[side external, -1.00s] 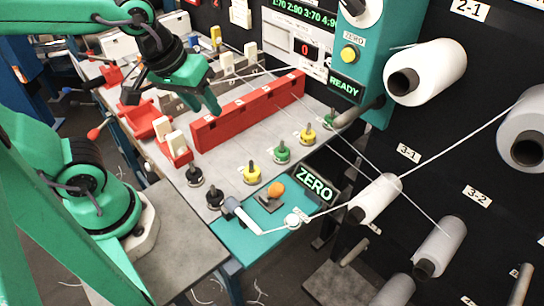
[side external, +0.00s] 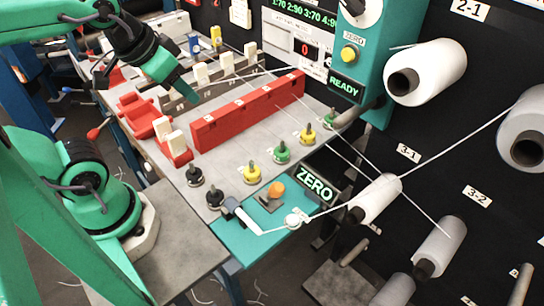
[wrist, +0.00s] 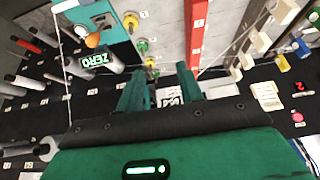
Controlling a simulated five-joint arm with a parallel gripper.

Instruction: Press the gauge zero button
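A yellow button (side external: 349,54) sits under a small ZERO label on the upright teal panel (side external: 375,70), above a lit READY sign (side external: 344,86). A round orange knob (side external: 276,189) stands on the teal plate beside a lit ZERO sign (side external: 314,184). The knob (wrist: 93,40) and sign (wrist: 97,60) also show in the wrist view. I cannot tell which of the two is the gauge button. My gripper (side external: 185,95) is raised above the left part of the bench, apart from both. In the wrist view its two fingers (wrist: 160,66) are spread, with nothing held.
A long red numbered rail (side external: 248,112) lies across the bench between my gripper and the orange knob. Several yellow, green and black pegs (side external: 281,152) stand in front of it. White bobbins (side external: 427,72) project from the black wall, with taut threads crossing the bench.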

